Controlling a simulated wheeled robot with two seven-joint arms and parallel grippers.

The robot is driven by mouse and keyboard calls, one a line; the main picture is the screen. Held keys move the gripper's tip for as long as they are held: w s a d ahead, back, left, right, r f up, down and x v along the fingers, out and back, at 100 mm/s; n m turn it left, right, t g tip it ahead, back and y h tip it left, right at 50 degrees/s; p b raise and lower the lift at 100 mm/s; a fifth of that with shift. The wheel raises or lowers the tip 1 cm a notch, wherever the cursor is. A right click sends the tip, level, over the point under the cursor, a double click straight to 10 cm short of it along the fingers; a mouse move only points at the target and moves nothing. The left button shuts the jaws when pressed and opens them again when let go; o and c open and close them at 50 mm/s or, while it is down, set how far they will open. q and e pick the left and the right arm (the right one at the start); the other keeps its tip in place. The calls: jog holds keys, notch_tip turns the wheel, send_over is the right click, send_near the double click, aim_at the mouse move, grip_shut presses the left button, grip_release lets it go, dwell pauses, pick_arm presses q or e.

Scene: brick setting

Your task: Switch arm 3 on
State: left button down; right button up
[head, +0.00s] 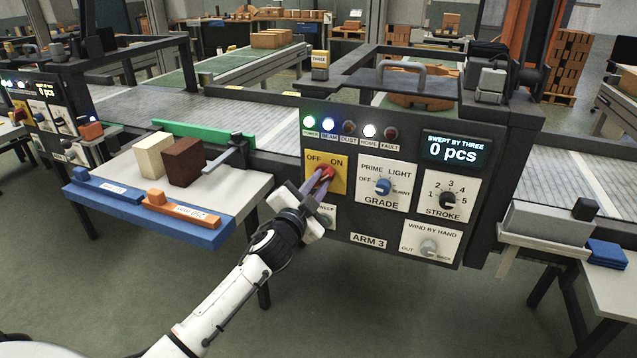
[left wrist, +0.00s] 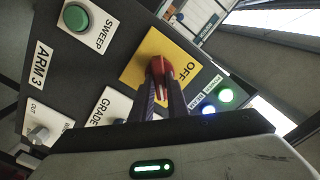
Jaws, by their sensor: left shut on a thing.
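The arm 3 panel (head: 345,223) faces me, with a yellow OFF/ON switch plate (head: 312,172) at its upper left. On the plate is a red knob (head: 328,173), which also shows in the left wrist view (left wrist: 158,68). My left gripper (head: 317,186) is shut on the red knob, its two fingers either side of it. The fingers hide part of the knob, and I cannot tell exactly where it points. The display (head: 453,151) reads 0 pcs. The power, beam and home lamps are lit; dust and fault look dark. My right gripper is not in view.
The grade knob (head: 382,187), stroke knob (head: 450,200) and wind-by-hand knob (head: 429,247) sit close by on the panel. A green sweep button (left wrist: 76,18) is below the switch. A side table holds cream (head: 153,156) and brown (head: 184,162) blocks.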

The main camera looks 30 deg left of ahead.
pick_arm(q)
jog(key=c, duration=1.7)
grip_release()
jog(key=v, duration=1)
jog(key=shift+s+d, duration=0.1)
jog(key=shift+s, duration=0.05)
jog(key=s+d+f+n+g+h, duration=0.15)
jog(key=s+d+f, duration=0.25)
jog(key=f, duration=0.5)
jog(key=s+d+f+g+h, duration=0.25)
jog(key=s+d+f, duration=0.25)
jog(key=f, duration=0.3)
jog(key=s+d+f+n+g, duration=0.1)
jog(key=s+d+f, duration=0.3)
jog(key=s, duration=0.1)
jog(key=s+d+f+n+g+h, duration=0.1)
jog(key=s+d+f+g, duration=0.1)
jog(key=s+d+f, duration=0.2)
jog(key=s+d+f+n+g+h, duration=0.1)
jog(key=s+d+f+g, duration=0.1)
jog(key=s+d+f, duration=0.2)
jog(key=shift+s+f, duration=0.1)
jog(key=shift+s, duration=0.75)
jog(key=shift+s+f, duration=0.15)
jog(key=shift+s, duration=0.65)
